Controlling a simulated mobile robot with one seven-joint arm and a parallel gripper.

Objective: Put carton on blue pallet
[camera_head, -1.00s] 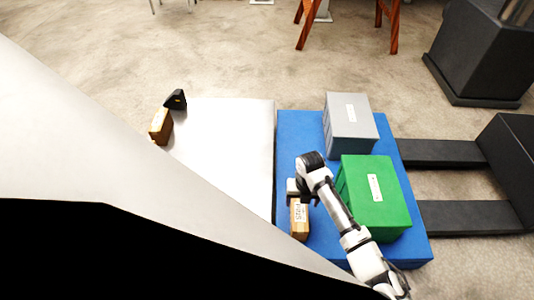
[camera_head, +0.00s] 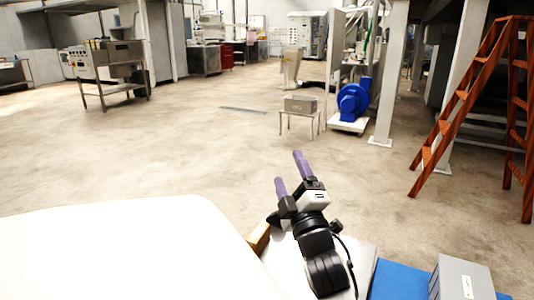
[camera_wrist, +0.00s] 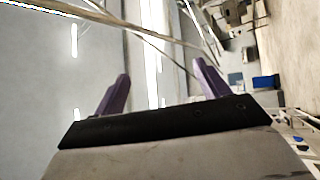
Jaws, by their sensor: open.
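A brown carton (camera_head: 260,238) shows in the head view beside my gripper, at the edge of a white surface; part of it is hidden. The blue pallet (camera_head: 398,283) shows only in part at the bottom right, and most of it is out of frame. My gripper (camera_head: 289,169) is raised and points up and away, with its two purple fingers apart and nothing between them. In the wrist view the gripper (camera_wrist: 160,72) is also open and empty, facing the ceiling and lights.
A grey box (camera_head: 462,280) stands on the pallet. A small table (camera_head: 300,122) with a grey box, a blue machine (camera_head: 354,100) and an orange ladder (camera_head: 465,100) stand farther off. The floor between is clear.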

